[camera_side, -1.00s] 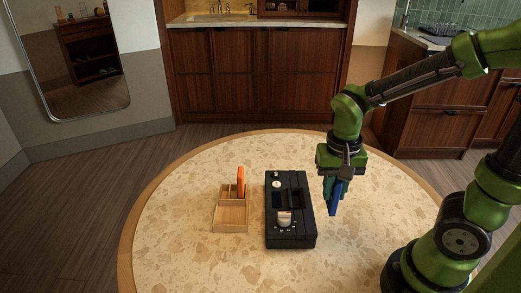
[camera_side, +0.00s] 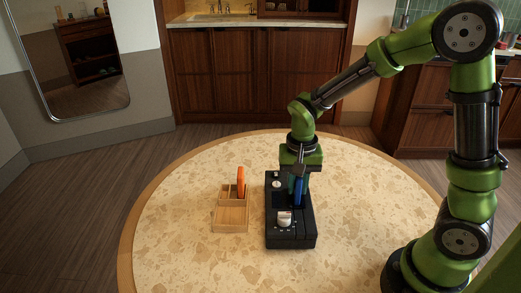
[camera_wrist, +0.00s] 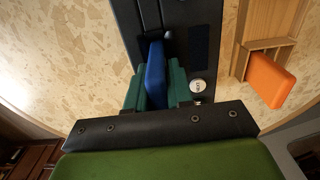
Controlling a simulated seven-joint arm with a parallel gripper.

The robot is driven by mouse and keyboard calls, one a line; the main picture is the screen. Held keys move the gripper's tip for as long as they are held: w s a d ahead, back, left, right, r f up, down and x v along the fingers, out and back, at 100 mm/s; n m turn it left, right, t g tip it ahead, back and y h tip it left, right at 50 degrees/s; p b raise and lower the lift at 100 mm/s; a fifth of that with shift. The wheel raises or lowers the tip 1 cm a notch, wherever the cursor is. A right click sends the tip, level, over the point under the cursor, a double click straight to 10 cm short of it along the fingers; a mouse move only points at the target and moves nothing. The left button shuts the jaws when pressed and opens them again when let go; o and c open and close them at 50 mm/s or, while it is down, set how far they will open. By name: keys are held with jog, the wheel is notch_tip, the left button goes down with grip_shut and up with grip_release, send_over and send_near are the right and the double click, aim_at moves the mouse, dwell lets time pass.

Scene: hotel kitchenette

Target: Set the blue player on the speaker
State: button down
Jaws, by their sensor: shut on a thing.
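My gripper (camera_side: 298,186) is over the far half of the black speaker (camera_side: 291,240), shut on the blue player (camera_side: 298,192). The player stands upright between the fingers. In the wrist view the blue player (camera_wrist: 155,75) sits between the green fingertips (camera_wrist: 155,88), with the speaker (camera_wrist: 128,12) right beneath or behind it. Its far end is near a dark slot in the speaker's top. I cannot tell whether it touches the speaker or is partly in the slot.
A wooden divided box (camera_side: 231,216) with an upright orange item (camera_side: 240,181) stands left of the speaker.

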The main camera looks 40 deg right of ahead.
jog(key=shift+f, duration=0.1)
jog(key=c, duration=1)
grip_release()
notch_tip(320, 180, up, 11)
jog(key=shift+r, duration=0.1)
jog(key=shift+s+r, duration=0.15)
jog(key=shift+r, duration=0.5)
jog(key=s+a+r+n+t+y, duration=0.1)
jog(key=s+r+n+t+y, duration=0.1)
jog(key=s+r+n+t, duration=0.2)
jog(key=shift+s+a+n+t, duration=0.45)
jog(key=shift+s+t, duration=1.15)
jog(key=shift+s, duration=1.45)
jog(key=shift+d+r, duration=0.1)
jog(key=shift+r, duration=0.05)
